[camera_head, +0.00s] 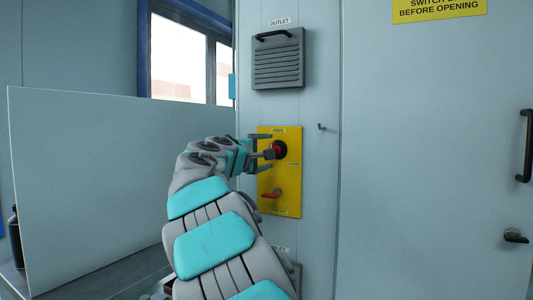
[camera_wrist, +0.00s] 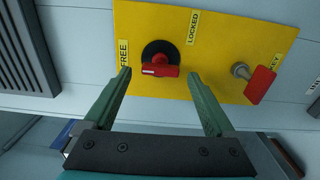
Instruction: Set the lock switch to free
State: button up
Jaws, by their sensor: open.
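The lock switch (camera_head: 280,149) is a red handle on a round black base, in the upper part of a yellow panel (camera_head: 292,190). In the wrist view the switch (camera_wrist: 160,70) has its red handle lying nearly level, with a small white mark near its left end. The FREE label (camera_wrist: 123,53) is to its left and the LOCKED label (camera_wrist: 193,27) is to its upper right. My gripper (camera_head: 262,152) is open in front of the switch. In the wrist view its fingertips (camera_wrist: 160,75) appear on either side of the handle, apart from it; contact is not visible.
A second red-handled key (camera_wrist: 260,84) sticks out of the panel, right of my gripper's right finger; it is below the switch in the head view. A vent with a black handle (camera_head: 278,60), a small hook (camera_head: 322,127) and a door handle (camera_head: 525,146) are nearby.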

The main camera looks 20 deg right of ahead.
jog(key=b+v, duration=0.1)
jog(key=v, duration=0.6)
jog(key=shift+s+a, duration=0.1)
